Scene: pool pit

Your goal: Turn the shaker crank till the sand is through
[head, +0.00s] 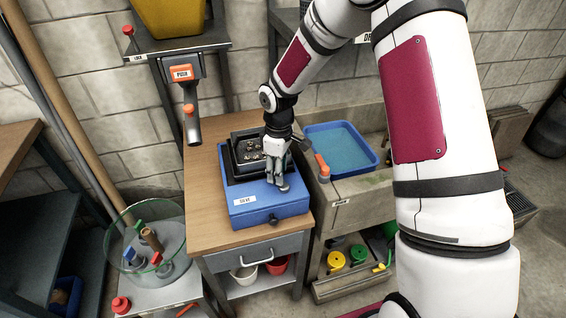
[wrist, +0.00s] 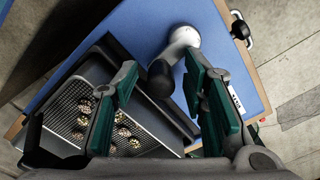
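The sieve shaker is a blue box (head: 262,208) with a label on its front, standing on a wooden-topped bench. A black-framed tray with a wire mesh (wrist: 75,95) sits on it, with several speckled lumps on the mesh. I cannot make out loose sand there. The crank shows in the wrist view as a silver arm (wrist: 184,38) with a dark grip (wrist: 160,76). My gripper (wrist: 163,70) is open, with one green-padded finger on each side of the dark grip; gaps show beside it. In the head view my gripper (head: 279,184) is above the box and hides the crank.
A stone basin (head: 350,207) with a blue tray (head: 342,150) stands close on the right. A push-button dispenser (head: 187,75) hangs at the back left. A glass bowl (head: 140,240) with tools is at the left front. The bench's front left corner is clear.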

